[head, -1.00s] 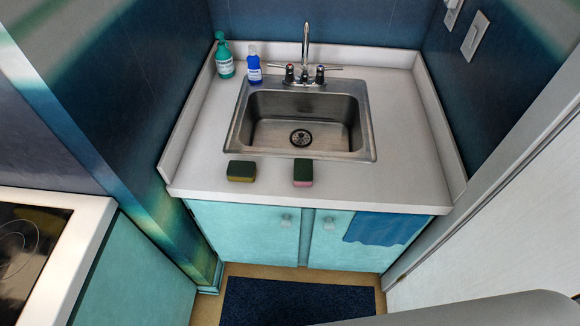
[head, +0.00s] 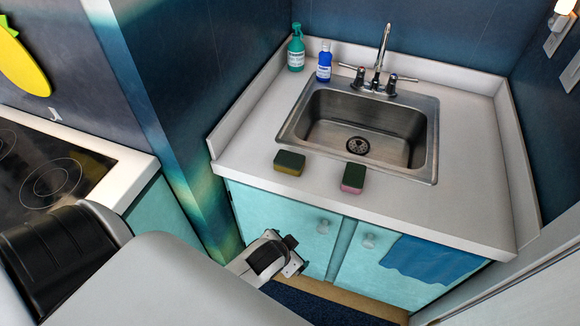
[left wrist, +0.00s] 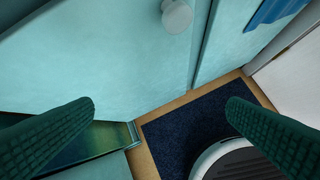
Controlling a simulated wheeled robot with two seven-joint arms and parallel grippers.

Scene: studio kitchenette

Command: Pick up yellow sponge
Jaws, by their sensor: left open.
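The yellow sponge (head: 289,163), with a dark green top and yellow sides, lies on the white counter in front of the sink's left corner. A similar pink sponge (head: 353,178) with a dark green top lies to its right. My left gripper (head: 290,262) is below the counter's front edge, in front of the cabinet doors, lower than the yellow sponge and apart from it. In the left wrist view its two dark green fingers are wide apart with nothing between them. No sponge shows in that view. My right gripper is not in view.
The counter (head: 245,139) has a front edge above my left gripper. A steel sink (head: 428,140) with a faucet (head: 378,65) lies behind the sponges. Green (head: 296,50) and blue (head: 324,65) bottles stand at the back left. A blue towel (head: 430,259) hangs on the cabinet. A stove (head: 45,165) is at left.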

